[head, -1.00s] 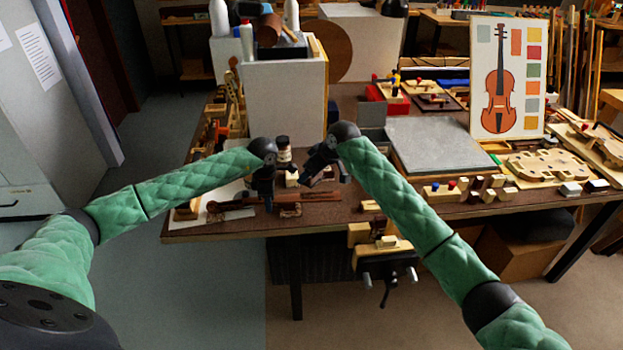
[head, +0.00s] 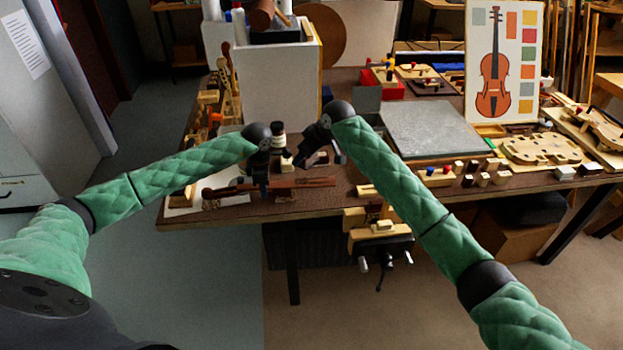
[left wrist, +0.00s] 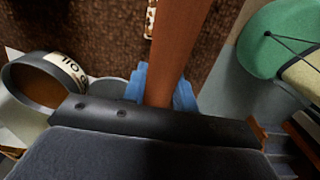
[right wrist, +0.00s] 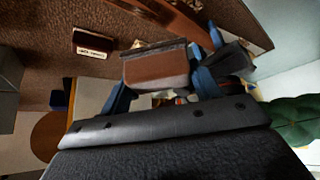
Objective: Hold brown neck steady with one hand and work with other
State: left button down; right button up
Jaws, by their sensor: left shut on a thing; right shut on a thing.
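The brown neck (head: 305,184) lies lengthwise along the front of the bench, its scroll end at the left. My left gripper (head: 262,185) is shut around it near the middle. In the left wrist view the neck (left wrist: 178,45) runs between the blue fingers (left wrist: 165,88). My right gripper (head: 302,160) is above and behind the neck, right of the left gripper. In the right wrist view it is shut on a small brown-faced block (right wrist: 155,68), apart from the neck. The block is too small to make out in the head view.
A jar (head: 279,140) stands just behind the grippers; a dark open ring-shaped container (left wrist: 40,85) shows in the left wrist view. A tall white box (head: 275,90) stands behind. A vise (head: 380,240) hangs off the front edge. A grey slab (head: 430,128) lies to the right.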

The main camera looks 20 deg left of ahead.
pick_arm(q)
jog(key=shift+f+b, duration=0.2)
jog(key=shift+b, duration=0.1)
pick_arm(e)
jog(key=shift+f, duration=0.35)
dwell(0.4)
pick_arm(q)
jog(key=c, duration=1)
grip_release()
jog(key=shift+c, duration=0.2)
jog(key=shift+r, duration=0.1)
